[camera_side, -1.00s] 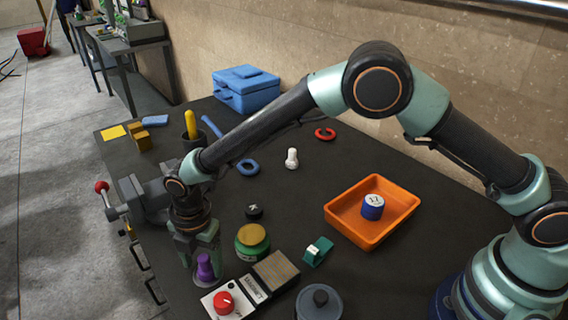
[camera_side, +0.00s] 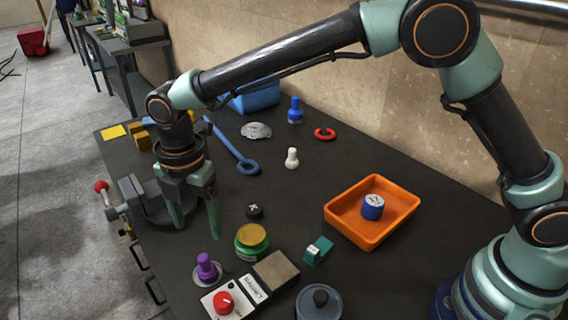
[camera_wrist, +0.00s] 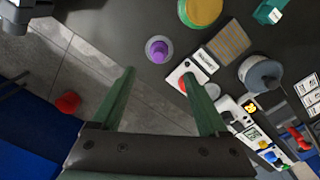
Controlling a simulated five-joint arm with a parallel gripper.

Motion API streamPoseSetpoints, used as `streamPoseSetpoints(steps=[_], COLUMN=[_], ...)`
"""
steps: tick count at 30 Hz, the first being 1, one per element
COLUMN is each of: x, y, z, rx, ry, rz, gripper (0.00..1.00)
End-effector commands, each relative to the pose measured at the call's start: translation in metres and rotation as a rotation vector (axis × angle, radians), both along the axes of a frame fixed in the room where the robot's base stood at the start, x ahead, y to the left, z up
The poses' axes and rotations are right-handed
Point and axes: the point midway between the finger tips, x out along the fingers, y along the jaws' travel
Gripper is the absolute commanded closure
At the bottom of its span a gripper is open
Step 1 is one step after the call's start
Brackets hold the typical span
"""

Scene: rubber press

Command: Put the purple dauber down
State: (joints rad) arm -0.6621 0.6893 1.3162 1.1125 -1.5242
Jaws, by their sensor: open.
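The purple dauber (camera_side: 207,267) stands upright on a pale round base on the dark bench, near its left front edge. In the wrist view the purple dauber (camera_wrist: 158,49) is seen from above, beyond my fingertips. My gripper (camera_side: 198,232) is open and empty. It hangs above and behind the dauber, apart from it. In the wrist view my gripper (camera_wrist: 158,75) shows two green fingers spread wide.
A box with a red knob (camera_side: 224,302) stands right beside the dauber. A green pot with a yellow top (camera_side: 251,238) and a brown ribbed pad (camera_side: 276,270) are close by. An orange tray (camera_side: 340,224) holds a blue stamp (camera_side: 372,207). A vise (camera_side: 146,205) is at the left edge.

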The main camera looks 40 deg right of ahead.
Motion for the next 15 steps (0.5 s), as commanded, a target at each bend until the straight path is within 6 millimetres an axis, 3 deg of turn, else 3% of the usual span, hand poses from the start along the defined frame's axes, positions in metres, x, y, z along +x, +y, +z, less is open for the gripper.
streamPoseSetpoints(steps=[5,10,15], x=[0.008,0.007,-0.011], y=[-0.035,-0.100,-0.165], z=[0.034,0.080,0.113], rx=[0.034,0.099,0.178], ry=[-0.036,-0.089,-0.139], rz=[-0.199,-0.570,-0.950], gripper=[0.23,0.23,0.23])
